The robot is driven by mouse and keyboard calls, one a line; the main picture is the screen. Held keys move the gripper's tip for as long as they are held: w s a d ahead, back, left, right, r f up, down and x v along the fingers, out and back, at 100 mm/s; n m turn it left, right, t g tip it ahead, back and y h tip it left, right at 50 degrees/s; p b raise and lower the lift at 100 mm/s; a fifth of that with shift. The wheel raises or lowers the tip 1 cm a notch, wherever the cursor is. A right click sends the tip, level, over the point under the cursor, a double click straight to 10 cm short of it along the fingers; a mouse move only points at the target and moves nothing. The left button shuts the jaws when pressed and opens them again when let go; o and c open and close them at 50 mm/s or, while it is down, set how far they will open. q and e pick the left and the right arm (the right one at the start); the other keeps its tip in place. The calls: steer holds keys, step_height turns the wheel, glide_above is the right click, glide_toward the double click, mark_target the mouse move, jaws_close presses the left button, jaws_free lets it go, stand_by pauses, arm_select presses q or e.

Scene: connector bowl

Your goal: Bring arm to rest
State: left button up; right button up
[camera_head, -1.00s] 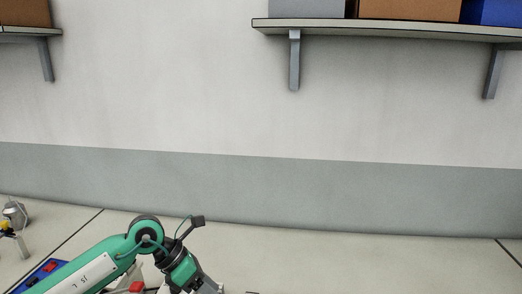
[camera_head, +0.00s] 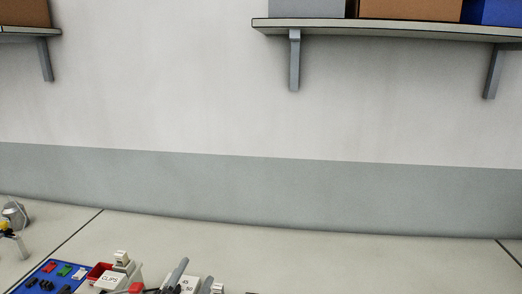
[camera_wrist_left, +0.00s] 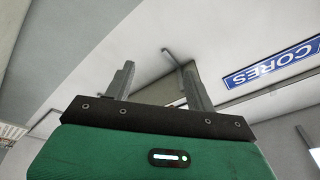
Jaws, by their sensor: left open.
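My left gripper (camera_head: 191,277) shows only as grey fingertips at the bottom edge of the head view; the rest of that arm is out of this picture. In the left wrist view the same gripper (camera_wrist_left: 158,80) is open, with its two grey fingers apart and nothing between them. Behind the fingers are a pale surface and a blue sign reading "CORES". My right gripper is not in view.
A blue board (camera_head: 48,278) with small coloured parts lies at the lower left, beside a red bin (camera_head: 99,271) and a white holder labelled "CLIPS" (camera_head: 110,279). A shelf (camera_head: 400,30) with boxes hangs on the wall. The table at the right looks clear.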

arm_select(q)
steer(key=s+a+f+n+g+y, duration=0.3)
steer(key=s+a+f+n+g, duration=0.15)
steer(key=f, duration=0.35)
steer(key=s+a+f+n+g+y, duration=0.3)
steer(key=s+f+n+g, duration=0.15)
steer(key=f, duration=0.45)
steer(key=s+f+n+g+h, duration=0.1)
steer(key=s+f+g, duration=0.3)
steer(key=s, duration=0.5)
steer(key=s+f+n+g, duration=0.1)
steer(key=s+f+g, duration=0.3)
steer(key=s, duration=0.5)
steer(key=s+f+b+x, duration=0.15)
steer(key=s+x, duration=0.25)
steer(key=x, duration=1.2)
steer(key=s+a+b+x, duration=0.15)
steer(key=s+x, duration=0.25)
steer(key=x, duration=1.2)
steer(key=s+a+f+g+b, duration=0.1)
steer(key=s+f+b, duration=0.1)
steer(key=s+f, duration=0.7)
steer(key=s+a+f+b, duration=0.2)
steer(key=s+f, duration=0.8)
steer(key=f, duration=0.6)
steer(key=shift+f+m+g, duration=0.4)
